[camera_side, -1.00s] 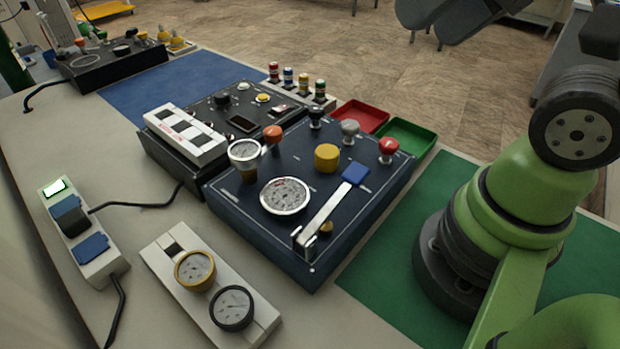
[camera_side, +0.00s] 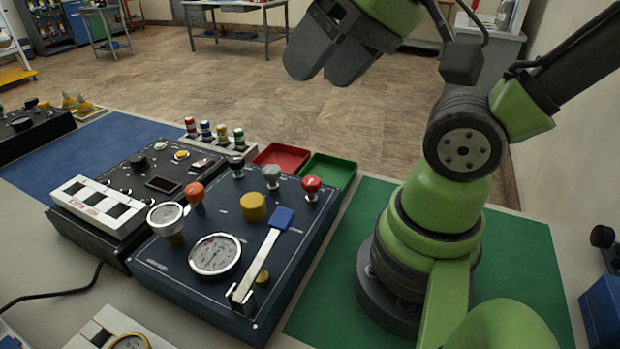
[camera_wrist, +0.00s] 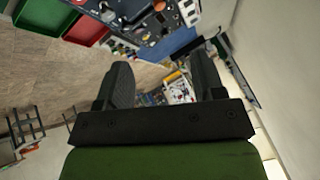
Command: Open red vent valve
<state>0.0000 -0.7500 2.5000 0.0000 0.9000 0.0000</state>
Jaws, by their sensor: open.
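The red vent valve is most likely the red-capped knob (camera_side: 311,186) at the back right corner of the dark blue panel (camera_side: 190,278) in the side view. It stands upright beside a grey knob (camera_side: 271,175). My gripper (camera_side: 322,72) is high above and behind the panel, apart from every knob. Its two dark fingers are spread with nothing between them. The wrist view shows both fingers (camera_wrist: 162,75) apart, with the panel (camera_wrist: 150,22) upside down near the top. I cannot pick out the red knob surely there.
A yellow knob (camera_side: 254,207), a blue-ended lever (camera_side: 264,246), an orange knob (camera_side: 194,193) and gauges (camera_side: 215,255) crowd the panel. Red (camera_side: 281,157) and green (camera_side: 329,172) trays sit behind it. The green mat (camera_side: 325,300) right of the panel is bare near it.

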